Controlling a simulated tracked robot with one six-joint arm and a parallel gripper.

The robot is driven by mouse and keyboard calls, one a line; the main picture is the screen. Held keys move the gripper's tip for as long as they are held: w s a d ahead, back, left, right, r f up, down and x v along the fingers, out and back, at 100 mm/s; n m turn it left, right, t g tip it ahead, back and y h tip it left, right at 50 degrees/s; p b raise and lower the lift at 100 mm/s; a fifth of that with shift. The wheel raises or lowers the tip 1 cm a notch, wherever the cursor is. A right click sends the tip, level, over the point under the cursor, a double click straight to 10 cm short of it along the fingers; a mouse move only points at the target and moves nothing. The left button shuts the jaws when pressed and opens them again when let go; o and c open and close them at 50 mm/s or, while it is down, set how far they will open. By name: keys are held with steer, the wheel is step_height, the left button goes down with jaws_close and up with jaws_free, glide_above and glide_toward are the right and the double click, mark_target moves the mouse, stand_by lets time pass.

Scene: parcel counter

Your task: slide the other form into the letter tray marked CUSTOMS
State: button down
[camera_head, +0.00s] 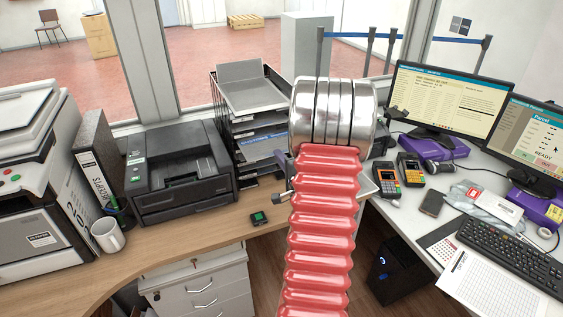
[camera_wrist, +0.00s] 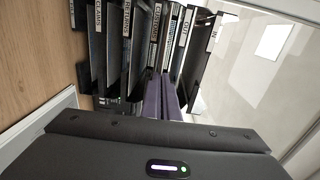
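The black letter tray stack (camera_head: 245,105) stands on the wooden counter by the window. In the wrist view its trays appear on edge, with white labels. The label CUSTOMS (camera_wrist: 152,40) is on a middle tray, between RETURNS and others. A blue strip with light lettering (camera_head: 264,141) shows at a middle level of the stack in the head view. My gripper's two purplish fingers (camera_wrist: 162,97) lie close together in front of the middle trays. No form shows clearly between them; a thin sheet edge-on would be hard to see. My red arm hides most of the gripper in the head view.
A black printer (camera_head: 178,172) stands left of the stack, with a white mug (camera_head: 107,235) farther left. On the right desk are card terminals (camera_head: 387,180), a phone (camera_head: 431,203), papers (camera_head: 487,287) and a keyboard.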

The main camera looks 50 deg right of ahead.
mark_target(272, 147)
steer(key=shift+x, duration=3.6)
steer(key=shift+r, duration=0.15)
steer(key=c, duration=2)
jaws_free()
steer(key=shift+o, duration=0.3)
steer(key=shift+o, duration=0.9)
steer(key=shift+s+f, duration=0.1)
steer(key=shift+f, duration=0.1)
steer(key=shift+f, duration=0.45)
